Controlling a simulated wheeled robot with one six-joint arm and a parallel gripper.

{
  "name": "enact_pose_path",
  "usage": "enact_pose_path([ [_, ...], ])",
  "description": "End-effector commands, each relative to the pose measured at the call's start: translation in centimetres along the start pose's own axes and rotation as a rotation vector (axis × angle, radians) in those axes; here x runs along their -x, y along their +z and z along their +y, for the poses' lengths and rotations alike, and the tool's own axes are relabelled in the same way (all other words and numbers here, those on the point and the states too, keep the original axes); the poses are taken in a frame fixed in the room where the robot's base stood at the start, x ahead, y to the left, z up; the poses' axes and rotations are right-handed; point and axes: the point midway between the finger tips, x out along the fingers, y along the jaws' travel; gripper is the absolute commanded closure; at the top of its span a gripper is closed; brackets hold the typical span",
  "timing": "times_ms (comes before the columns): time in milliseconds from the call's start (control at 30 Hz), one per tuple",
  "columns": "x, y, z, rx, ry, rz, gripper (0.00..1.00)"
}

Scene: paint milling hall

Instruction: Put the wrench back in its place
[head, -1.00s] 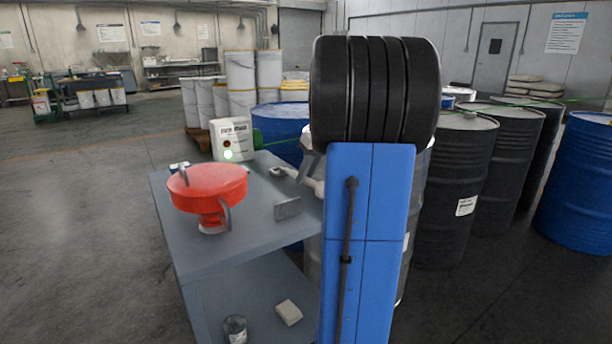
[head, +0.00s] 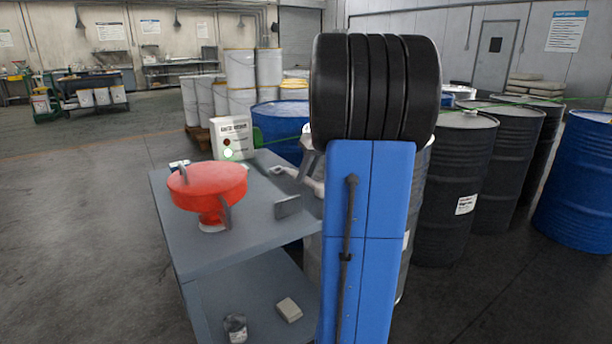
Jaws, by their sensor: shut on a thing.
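A small upright grey plate (head: 288,206) stands at the cart top's right edge.
A red funnel (head: 207,187) stands on the cart top, with a white container (head: 232,138) behind it. A jar (head: 235,328) and a pale block (head: 289,310) are on the lower shelf. Dark drums (head: 455,190) and a blue drum (head: 580,185) crowd the right. Floor at left is clear.

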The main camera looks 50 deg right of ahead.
Motion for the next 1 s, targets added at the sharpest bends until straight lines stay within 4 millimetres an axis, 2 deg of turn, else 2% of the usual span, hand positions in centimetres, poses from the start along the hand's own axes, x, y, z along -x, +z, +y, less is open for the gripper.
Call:
enact_pose_path([
  [700, 1.5, -0.5, -0.3, 0.0, 0.0, -0.001, 1.0],
  [1000, 1.5, -0.5, -0.3, 0.0, 0.0, -0.001, 1.0],
])
